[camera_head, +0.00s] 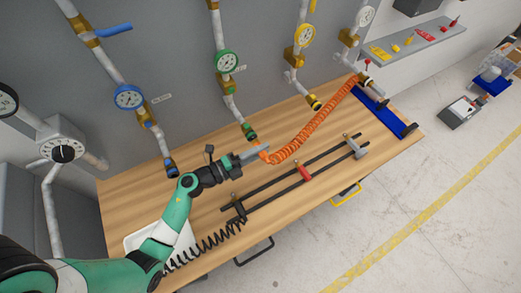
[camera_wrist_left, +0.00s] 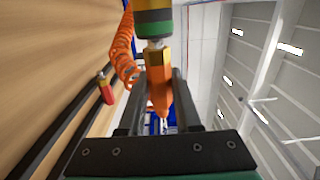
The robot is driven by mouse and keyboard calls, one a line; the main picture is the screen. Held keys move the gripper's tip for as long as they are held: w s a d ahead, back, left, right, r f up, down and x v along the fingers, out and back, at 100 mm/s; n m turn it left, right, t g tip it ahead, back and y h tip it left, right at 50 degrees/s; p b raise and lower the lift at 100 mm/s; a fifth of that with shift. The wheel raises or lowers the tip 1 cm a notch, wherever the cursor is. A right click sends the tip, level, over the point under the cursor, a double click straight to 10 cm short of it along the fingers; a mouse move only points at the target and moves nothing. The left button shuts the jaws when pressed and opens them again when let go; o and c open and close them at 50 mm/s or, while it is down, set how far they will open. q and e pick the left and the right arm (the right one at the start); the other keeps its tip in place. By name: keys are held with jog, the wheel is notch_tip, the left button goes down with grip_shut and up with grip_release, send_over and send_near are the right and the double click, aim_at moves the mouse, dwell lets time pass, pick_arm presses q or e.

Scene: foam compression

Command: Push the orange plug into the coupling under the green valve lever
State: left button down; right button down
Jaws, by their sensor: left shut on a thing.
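My left gripper (camera_head: 262,153) comes in from the left and is shut on the orange plug (camera_wrist_left: 158,75), at the end of the coiled orange hose. The plug sits between both fingers in the left wrist view, its brass-coloured end and metal tip pointing at the coupling (camera_wrist_left: 153,20). This coupling has a green band and also shows in the head view (camera_head: 250,132), at the bottom of the pipe with the green gauge (camera_head: 227,61). The metal tip meets the coupling mouth; how deep it sits I cannot tell. The lever is not clear. My right gripper is not in view.
The orange hose (camera_head: 318,122) runs to the blue rack (camera_head: 385,110) at the right. Other couplings hang left (camera_head: 171,168) and right (camera_head: 315,103). A white tray (camera_head: 130,243) lies left.

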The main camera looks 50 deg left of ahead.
pick_arm(q)
jog(key=shift+w+a, duration=0.1)
jog(key=shift+a, duration=0.45)
jog(key=c, duration=0.5)
grip_release()
jog(key=s, duration=0.3)
jog(key=s+a+p, duration=0.1)
jog(key=s, duration=0.3)
jog(key=shift+s+a, duration=0.2)
jog(key=shift+r, duration=0.1)
